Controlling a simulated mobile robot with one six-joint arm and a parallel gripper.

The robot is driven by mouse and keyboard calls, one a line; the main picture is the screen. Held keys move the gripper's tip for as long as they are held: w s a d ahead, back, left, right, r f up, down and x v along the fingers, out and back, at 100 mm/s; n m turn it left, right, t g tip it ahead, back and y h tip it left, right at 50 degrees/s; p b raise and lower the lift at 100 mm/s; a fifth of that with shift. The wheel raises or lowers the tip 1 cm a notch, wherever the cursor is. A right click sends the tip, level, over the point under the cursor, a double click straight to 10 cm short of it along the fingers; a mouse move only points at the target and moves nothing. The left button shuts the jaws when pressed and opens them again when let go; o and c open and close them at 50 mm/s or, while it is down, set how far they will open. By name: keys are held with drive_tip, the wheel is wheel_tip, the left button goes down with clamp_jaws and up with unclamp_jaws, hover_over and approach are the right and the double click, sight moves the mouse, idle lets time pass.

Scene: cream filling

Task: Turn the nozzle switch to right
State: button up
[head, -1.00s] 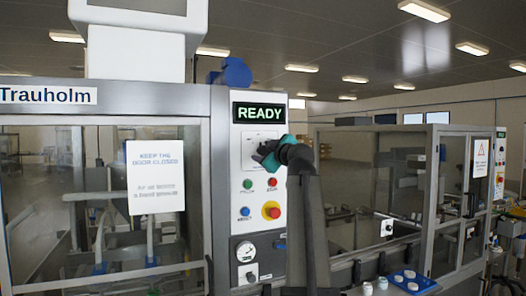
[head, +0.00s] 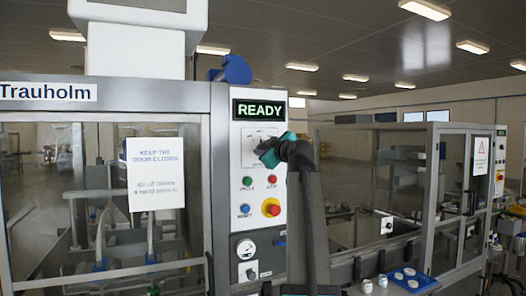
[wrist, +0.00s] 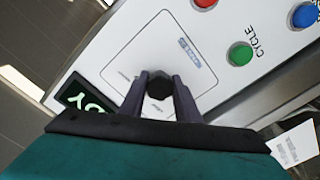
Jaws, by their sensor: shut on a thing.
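The nozzle switch is a dark knob (wrist: 159,86) on a pale square plate on the machine's white control panel. In the wrist view my gripper (wrist: 160,90) has one finger on each side of the knob, shut on it. The small labels around the plate are too small to read surely. In the head view my gripper (head: 262,150) is at the switch plate (head: 257,135), just below the lit READY display (head: 259,110). There the knob itself is hidden behind my gripper, so its pointing direction cannot be told.
Below the plate are a green CYCLE button (head: 247,181), a red button (head: 271,182), a blue button (head: 244,210) and a red emergency stop (head: 271,207). A gauge (head: 246,248) and another knob (head: 251,272) sit lower. A glazed door with a paper notice (head: 156,174) is left.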

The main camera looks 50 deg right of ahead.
drive_tip(key=m+b, duration=0.2)
drive_tip(key=m, duration=0.2)
drive_tip(key=shift+f, duration=0.15)
drive_tip(key=shift+a+m+b, duration=0.1)
drive_tip(key=shift+m+b, duration=0.3)
drive_tip(key=shift+m, duration=1.7)
drive_tip(key=o, duration=1)
drive_tip(key=shift+w, duration=0.1)
drive_tip(key=shift+o, duration=0.2)
